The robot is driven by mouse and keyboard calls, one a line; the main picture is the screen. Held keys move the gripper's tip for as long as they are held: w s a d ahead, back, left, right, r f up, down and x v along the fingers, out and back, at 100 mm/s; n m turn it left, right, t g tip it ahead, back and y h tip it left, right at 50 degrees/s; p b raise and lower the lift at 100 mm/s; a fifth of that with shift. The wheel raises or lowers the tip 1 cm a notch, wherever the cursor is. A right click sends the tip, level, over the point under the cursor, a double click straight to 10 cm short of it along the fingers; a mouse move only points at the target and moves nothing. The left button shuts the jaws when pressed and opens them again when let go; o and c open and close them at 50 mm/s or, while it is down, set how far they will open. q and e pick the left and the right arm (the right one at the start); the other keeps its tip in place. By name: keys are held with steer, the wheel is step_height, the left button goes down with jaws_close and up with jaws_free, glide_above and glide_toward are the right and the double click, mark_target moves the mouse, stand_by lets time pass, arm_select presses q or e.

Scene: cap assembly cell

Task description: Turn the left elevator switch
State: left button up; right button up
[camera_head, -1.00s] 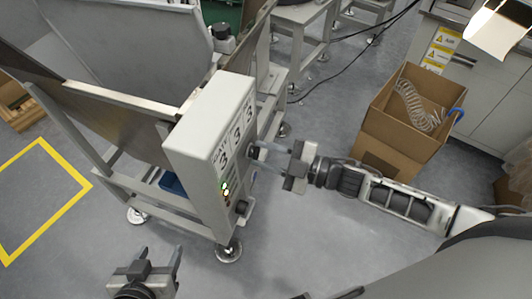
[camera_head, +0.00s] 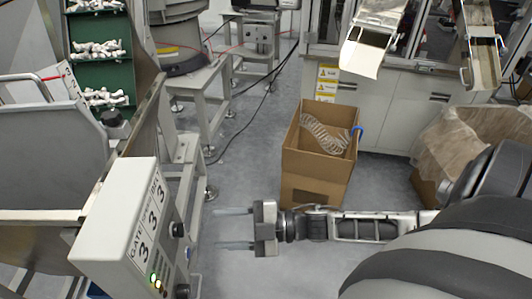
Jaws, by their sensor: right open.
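The pale grey control box (camera_head: 118,215), marked "GATE" with the digit 3 repeated, stands at the lower left beside the metal hopper. A black knob (camera_head: 178,229) sticks out of its right face. A second dark knob (camera_head: 182,291) shows lower on that face, near the lit green and amber lamps (camera_head: 155,282). I cannot read which knob is the elevator switch. My right gripper (camera_head: 217,229) is open and empty, its two fingers pointing left at the upper knob, with a visible gap between. My left gripper is out of view.
A green cleated conveyor (camera_head: 97,65) carries white parts at the upper left. An open cardboard box (camera_head: 315,185) with a coiled clear tube stands on the floor behind my right forearm. Grey cabinets (camera_head: 385,125) line the back. Grey floor is free between box and hopper.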

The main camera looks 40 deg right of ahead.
steer(key=v, duration=0.8)
steer(key=shift+s, duration=0.2)
steer(key=shift+d, duration=0.15)
steer(key=s+a+f+m+h, duration=0.2)
steer(key=a+f+m+h, duration=0.5)
steer(key=a+m+h, duration=0.4)
steer(key=shift+s+f+m+g, duration=0.15)
steer(key=shift+m+g, duration=0.15)
steer(key=shift+m, duration=2.5)
stand_by(3.0)
